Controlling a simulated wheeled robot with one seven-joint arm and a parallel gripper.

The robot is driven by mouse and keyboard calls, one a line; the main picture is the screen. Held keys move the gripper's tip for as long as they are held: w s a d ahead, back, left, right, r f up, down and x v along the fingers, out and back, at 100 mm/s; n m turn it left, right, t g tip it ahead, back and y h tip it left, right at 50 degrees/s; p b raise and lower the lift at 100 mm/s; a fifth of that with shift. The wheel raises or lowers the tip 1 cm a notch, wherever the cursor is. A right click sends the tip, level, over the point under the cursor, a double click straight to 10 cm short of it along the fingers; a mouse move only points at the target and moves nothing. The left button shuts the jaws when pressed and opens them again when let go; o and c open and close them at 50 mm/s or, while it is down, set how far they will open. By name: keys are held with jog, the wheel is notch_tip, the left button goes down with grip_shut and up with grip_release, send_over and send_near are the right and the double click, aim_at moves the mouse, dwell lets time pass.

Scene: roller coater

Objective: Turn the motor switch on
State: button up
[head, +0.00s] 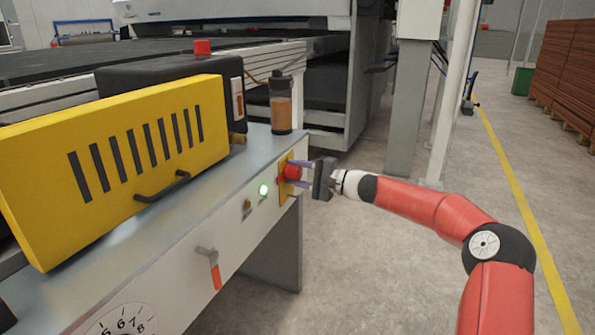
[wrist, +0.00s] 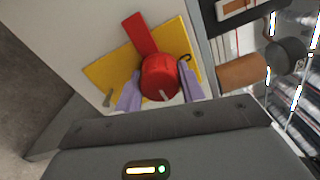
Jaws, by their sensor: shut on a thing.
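The motor switch is a red rotary knob (head: 291,172) on a yellow plate (head: 285,190) at the right end of the machine's white front panel. In the wrist view the red knob (wrist: 160,75) has a flat red lever (wrist: 139,32) pointing up and slightly left, over the yellow plate (wrist: 105,72). My gripper (head: 297,173) reaches in from the right. In the wrist view its two purple fingers (wrist: 160,88) stand on either side of the knob, shut on it. The far side of the knob is hidden.
A yellow slotted cover (head: 120,160) and an orange-filled bottle (head: 281,105) sit on top. Open floor lies to the right.

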jog(key=shift+f, duration=0.1)
dwell(0.4)
jog(key=o, duration=1)
jog(key=v, duration=0.7)
jog(key=shift+s+d, duration=0.15)
jog(key=shift+d, duration=0.2)
